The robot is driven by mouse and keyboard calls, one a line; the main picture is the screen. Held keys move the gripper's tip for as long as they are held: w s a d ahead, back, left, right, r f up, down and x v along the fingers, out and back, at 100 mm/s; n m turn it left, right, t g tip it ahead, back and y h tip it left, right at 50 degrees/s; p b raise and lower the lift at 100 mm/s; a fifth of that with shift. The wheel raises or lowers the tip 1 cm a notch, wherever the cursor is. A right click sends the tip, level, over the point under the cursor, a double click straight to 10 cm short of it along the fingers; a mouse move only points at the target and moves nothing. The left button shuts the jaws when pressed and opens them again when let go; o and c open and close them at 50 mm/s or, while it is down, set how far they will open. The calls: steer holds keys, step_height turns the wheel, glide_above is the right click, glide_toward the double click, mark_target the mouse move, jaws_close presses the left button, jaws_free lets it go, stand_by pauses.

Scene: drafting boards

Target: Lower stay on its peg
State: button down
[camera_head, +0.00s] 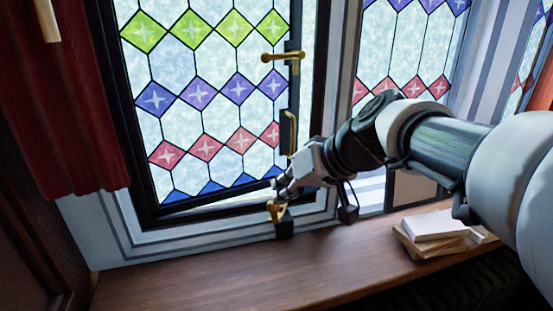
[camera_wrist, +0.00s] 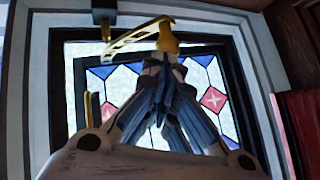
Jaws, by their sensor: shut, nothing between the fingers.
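The brass stay (camera_wrist: 135,37) shows in the wrist view as a slim bar slanting from near a black block (camera_wrist: 103,12) towards a rounded brass knob (camera_wrist: 168,42). In the head view, brass stay hardware (camera_head: 276,211) sits low at the window frame, above a black block (camera_head: 284,228). My gripper (camera_head: 280,187) is shut and empty just above this brass. In the wrist view my fingertips (camera_wrist: 163,68) are right beside or against the knob; I cannot tell whether they touch.
The leaded window sash (camera_head: 205,130) has a brass handle (camera_head: 281,57) and a lower brass fitting (camera_head: 289,130). Books (camera_head: 435,225) lie on the wooden sill (camera_head: 230,270), right of my gripper. A red curtain (camera_head: 65,120) hangs left. The sill's left part is clear.

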step_height(320, 180, down, 7)
steer(key=s+d+t+y+b, duration=0.1)
steer(key=s+b, duration=0.1)
steer(key=b, duration=1.1)
steer(key=shift+s+r, duration=0.15)
steer(key=shift+s, duration=0.1)
steer(key=shift+d, duration=0.1)
